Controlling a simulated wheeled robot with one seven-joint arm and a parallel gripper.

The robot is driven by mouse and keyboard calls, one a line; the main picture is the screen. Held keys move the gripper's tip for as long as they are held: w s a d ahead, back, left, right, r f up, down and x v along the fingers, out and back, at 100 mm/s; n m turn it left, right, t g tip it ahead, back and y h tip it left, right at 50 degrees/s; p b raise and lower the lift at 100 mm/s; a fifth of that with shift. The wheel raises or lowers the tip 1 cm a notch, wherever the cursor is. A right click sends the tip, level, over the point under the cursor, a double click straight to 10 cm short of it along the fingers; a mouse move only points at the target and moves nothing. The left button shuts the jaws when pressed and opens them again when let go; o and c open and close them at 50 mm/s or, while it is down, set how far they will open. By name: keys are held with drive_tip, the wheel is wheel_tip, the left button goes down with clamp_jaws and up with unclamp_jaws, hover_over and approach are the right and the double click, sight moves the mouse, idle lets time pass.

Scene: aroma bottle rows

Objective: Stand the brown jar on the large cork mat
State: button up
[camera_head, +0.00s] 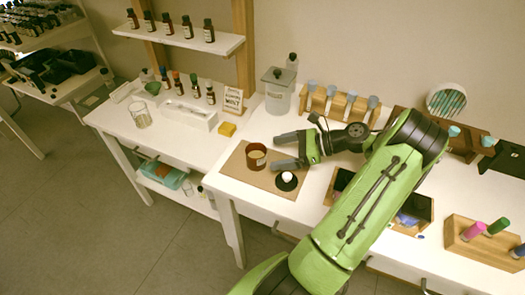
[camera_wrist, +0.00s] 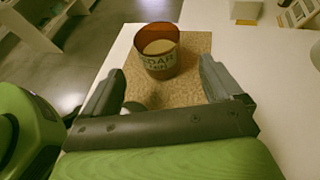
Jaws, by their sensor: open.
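The brown jar (camera_head: 256,156) stands upright on the large cork mat (camera_head: 236,171), near its middle in the head view. In the wrist view the jar (camera_wrist: 158,52) shows a pale label and is open at the top, with the cork mat (camera_wrist: 196,44) around it. My gripper (camera_head: 279,150) is open, its fingers pointing left toward the jar. In the wrist view the jar lies beyond and between the fingertips of my gripper (camera_wrist: 160,75), apart from them. I cannot tell whether anything touches the jar.
A small black dish with a white ball (camera_head: 287,178) sits at the mat's right front corner. A lidded canister (camera_head: 279,91) stands behind the mat.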

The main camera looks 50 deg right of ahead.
drive_tip(key=p+v, duration=0.1)
drive_tip(key=v, duration=0.3)
drive_tip(key=shift+s+d+r, duration=0.2)
drive_tip(key=shift+s, duration=0.05)
drive_tip(key=w+a+r+n+g+h, duration=0.2)
drive_tip(key=w+a+r+n+g, duration=0.15)
drive_tip(key=a+n, duration=0.45)
drive_tip(key=w+a+r+n+g+h, duration=0.1)
drive_tip(key=w+a+r+n+g, duration=0.3)
drive_tip(key=a, duration=0.6)
drive_tip(key=s+a+r+n+t+h, duration=0.1)
drive_tip(key=s+a+r+n+h, duration=0.1)
drive_tip(key=s+a+n, duration=0.4)
drive_tip(key=s+a+r+n+t+h, duration=0.1)
drive_tip(key=s+a+r+n+h, duration=0.2)
drive_tip(key=s+a+n, duration=0.3)
drive_tip(key=s+r+n, duration=0.1)
drive_tip(key=s+n, duration=0.1)
drive_tip(key=n, duration=0.2)
drive_tip(key=shift+n, duration=0.3)
